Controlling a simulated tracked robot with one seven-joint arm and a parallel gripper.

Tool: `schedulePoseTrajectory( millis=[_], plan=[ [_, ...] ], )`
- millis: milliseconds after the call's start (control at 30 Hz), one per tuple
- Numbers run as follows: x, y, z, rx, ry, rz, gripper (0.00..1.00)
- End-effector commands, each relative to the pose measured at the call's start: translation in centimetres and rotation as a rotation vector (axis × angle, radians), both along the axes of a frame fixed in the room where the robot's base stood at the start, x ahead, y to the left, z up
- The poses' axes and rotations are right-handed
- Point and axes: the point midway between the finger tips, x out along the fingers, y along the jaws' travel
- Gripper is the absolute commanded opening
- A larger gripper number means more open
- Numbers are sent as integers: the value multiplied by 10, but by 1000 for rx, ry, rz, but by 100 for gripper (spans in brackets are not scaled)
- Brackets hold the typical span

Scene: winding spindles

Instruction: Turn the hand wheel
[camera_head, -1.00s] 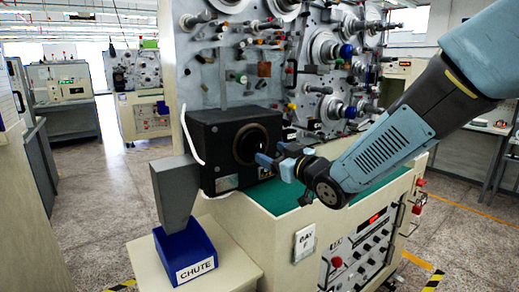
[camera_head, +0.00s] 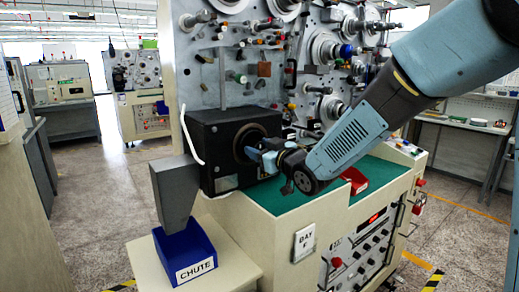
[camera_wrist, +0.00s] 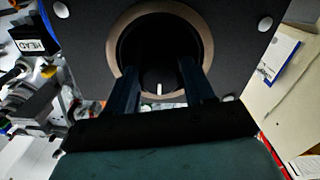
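A black box (camera_head: 210,133) on the green-topped bench has a round opening with a brown ring (camera_head: 239,142) on its front. The ring (camera_wrist: 205,38) fills the upper middle of the wrist view. Inside it is a dark recess, with a dark rounded part bearing a short white mark (camera_wrist: 159,88); I take this to be the hand wheel, but its shape is hard to make out. My gripper (camera_head: 254,155) is at the opening's lower right. In the wrist view its two fingers (camera_wrist: 158,72) are apart, with their tips over the recess. I cannot tell whether they touch the dark part.
A grey chute (camera_head: 176,190) stands left of the box over a blue bin (camera_head: 186,250) marked CHUTE. A white cable (camera_head: 188,138) hangs beside the box. A panel of spindles rises behind.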

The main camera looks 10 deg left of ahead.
Motion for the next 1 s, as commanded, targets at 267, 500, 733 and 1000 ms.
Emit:
schedulePoseTrajectory(
  millis=[267, 500, 733, 1000],
  plan=[
    [0, 0, 0, 0, 0, 0, 26],
    [0, 0, 0, 2, 2, 0, 15],
    [0, 0, 1, 18, 20, -1, 14],
    [1, -1, 1, 45, 49, -2, 14]
  ],
)
